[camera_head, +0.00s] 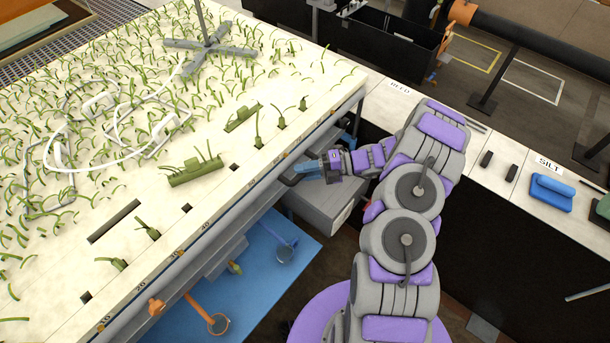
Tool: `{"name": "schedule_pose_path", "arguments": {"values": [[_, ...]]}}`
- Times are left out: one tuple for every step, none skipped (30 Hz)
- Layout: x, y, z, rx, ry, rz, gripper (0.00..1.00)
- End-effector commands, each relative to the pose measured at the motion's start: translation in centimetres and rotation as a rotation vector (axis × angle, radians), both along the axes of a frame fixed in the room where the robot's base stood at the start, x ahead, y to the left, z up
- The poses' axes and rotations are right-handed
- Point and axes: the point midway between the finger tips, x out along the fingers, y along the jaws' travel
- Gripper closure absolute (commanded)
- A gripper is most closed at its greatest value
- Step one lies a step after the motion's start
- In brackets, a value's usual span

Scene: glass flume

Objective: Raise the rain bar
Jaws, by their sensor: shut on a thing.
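No part in view can be told for sure as the rain bar. A grey piece with several arms (208,46) sits at the foot of a thin upright rod on the pale flume bed (120,215). My gripper (308,170) is at the bed's front edge, at the end of my grey and purple arm reaching in from the right. It is shut on a small blue-grey part at that edge. The jaws and the wrist hide most of this part, so its full shape cannot be told.
Green plant strips and white looped tubing (100,165) cover the bed. A grey drawer box (325,203) stands below my wrist. A blue mat (215,300) lies under the bed. A counter with a blue block (551,193) and a SILT label runs along the right.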

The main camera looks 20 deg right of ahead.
Motion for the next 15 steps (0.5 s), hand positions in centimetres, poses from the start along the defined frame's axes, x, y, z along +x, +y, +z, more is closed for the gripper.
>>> {"name": "schedule_pose_path", "arguments": {"values": [[0.1,0.0,2.0,0.002,-0.002,-0.001,1.0],[0.1,0.0,2.6,0.002,-0.002,-0.001,1.0],[0.1,0.0,3.3,0.001,-0.003,-0.001,1.0],[0.1,0.0,3.8,0.001,-0.003,-0.001,1.0],[0.1,0.0,4.2,0.001,-0.003,-0.001,1.0],[0.1,0.0,4.8,0.001,-0.003,-0.001,1.0],[0.1,0.0,5.1,0.002,-0.002,-0.001,1.0],[0.1,0.0,5.5,0.002,-0.002,-0.001,1.0],[0.1,0.0,5.8,0.002,-0.002,-0.001,1.0],[0.1,0.0,6.0,0.002,-0.001,-0.001,1.0],[0.1,0.0,6.2,0.002,-0.001,-0.001,1.0],[0.1,0.0,6.5,0.001,-0.001,-0.001,1.0],[0.1,0.0,6.6,0.002,0.0,-0.001,1.0],[0.1,0.0,6.7,0.002,0.0,-0.001,1.0],[0.1,0.0,6.8,0.001,0.0,-0.001,1.0]]}}
